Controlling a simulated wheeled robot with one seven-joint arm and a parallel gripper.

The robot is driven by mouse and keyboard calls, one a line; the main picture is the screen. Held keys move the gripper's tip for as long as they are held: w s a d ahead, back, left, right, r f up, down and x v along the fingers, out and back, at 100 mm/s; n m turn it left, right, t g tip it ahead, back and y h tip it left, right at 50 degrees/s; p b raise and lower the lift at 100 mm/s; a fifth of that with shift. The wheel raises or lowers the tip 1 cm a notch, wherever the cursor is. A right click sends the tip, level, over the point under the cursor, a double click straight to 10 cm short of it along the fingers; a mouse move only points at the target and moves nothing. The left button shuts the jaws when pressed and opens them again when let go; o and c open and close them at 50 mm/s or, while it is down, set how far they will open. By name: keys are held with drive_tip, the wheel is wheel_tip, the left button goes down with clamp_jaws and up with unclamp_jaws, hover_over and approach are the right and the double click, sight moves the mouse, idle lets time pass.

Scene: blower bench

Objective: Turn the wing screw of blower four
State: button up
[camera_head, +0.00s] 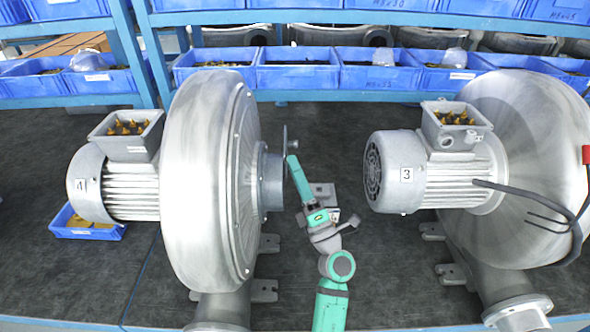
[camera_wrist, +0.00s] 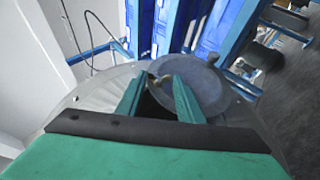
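Blower three (camera_head: 520,150) stands to the right, its motor (camera_head: 405,172) facing my arm, with a black cable (camera_head: 540,204) hanging from it. Blue bins (camera_head: 297,72) line the shelf behind.

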drive_tip(key=shift+d, duration=0.1)
drive_tip(key=c, duration=0.4)
drive_tip(key=shift+w+d+f+n+t+y, duration=0.1)
drive_tip(key=shift+d+n+t+y, duration=0.15)
drive_tip(key=shift+n+y, duration=0.45)
drive_tip(key=shift+w+d+f+n+t+y, duration=0.15)
drive_tip(key=shift+n+t+y, duration=0.2)
drive_tip(key=shift+n+y, duration=0.3)
drive_tip(key=shift+c, duration=0.2)
drive_tip(key=shift+y, duration=0.35)
drive_tip(key=shift+s, duration=0.1)
drive_tip(key=o, duration=1.1)
drive_tip(key=shift+d, duration=0.1)
drive_tip(key=shift+c, duration=0.2)
drive_tip(key=shift+a, duration=0.2)
